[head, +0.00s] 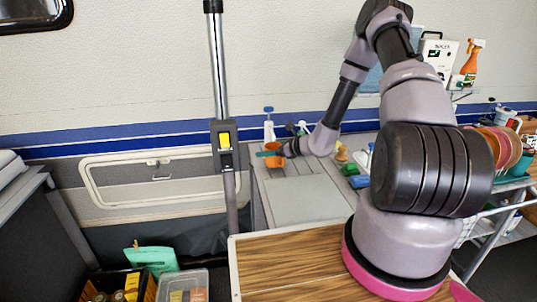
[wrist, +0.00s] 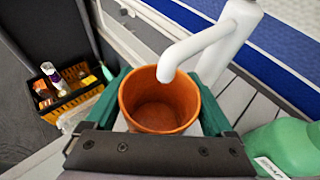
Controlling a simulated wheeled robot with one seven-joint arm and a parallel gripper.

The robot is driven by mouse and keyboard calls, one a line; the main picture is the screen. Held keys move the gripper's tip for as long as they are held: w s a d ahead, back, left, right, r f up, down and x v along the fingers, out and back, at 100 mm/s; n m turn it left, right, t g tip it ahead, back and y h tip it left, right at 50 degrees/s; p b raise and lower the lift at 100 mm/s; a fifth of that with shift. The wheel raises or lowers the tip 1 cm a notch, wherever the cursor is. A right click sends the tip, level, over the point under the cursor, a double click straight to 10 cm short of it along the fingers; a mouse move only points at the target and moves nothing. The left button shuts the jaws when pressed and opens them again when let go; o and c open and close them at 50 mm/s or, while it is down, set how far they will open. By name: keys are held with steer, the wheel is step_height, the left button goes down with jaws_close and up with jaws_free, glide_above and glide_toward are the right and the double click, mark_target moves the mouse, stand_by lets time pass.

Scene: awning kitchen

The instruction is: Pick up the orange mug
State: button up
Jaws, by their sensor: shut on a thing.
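The orange mug (wrist: 158,112) is upright in the wrist view, its open mouth facing the camera. The inside of the mug looks empty. My gripper (wrist: 158,80) is shut on it, with one green finger on each side. In the head view the mug (head: 274,160) is small, at the far end of the counter, partly hidden by a green finger of my gripper (head: 270,153). I cannot tell whether the mug's base touches the surface below.
A white faucet (wrist: 205,45) arches close over the mug's far rim. A green bottle (wrist: 287,145) stands close on the right. A crate of jars (wrist: 68,88) is lower left. The grey counter panel (head: 305,200) is clear. Plates (head: 505,145) stand at right.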

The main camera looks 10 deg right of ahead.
steer(key=shift+s+d+r, duration=0.1)
steer(key=shift+r, duration=0.7)
steer(key=s+d, duration=1.2)
steer(key=shift+s+d+f, duration=0.1)
steer(key=shift+s+d, duration=0.15)
stand_by(0.8)
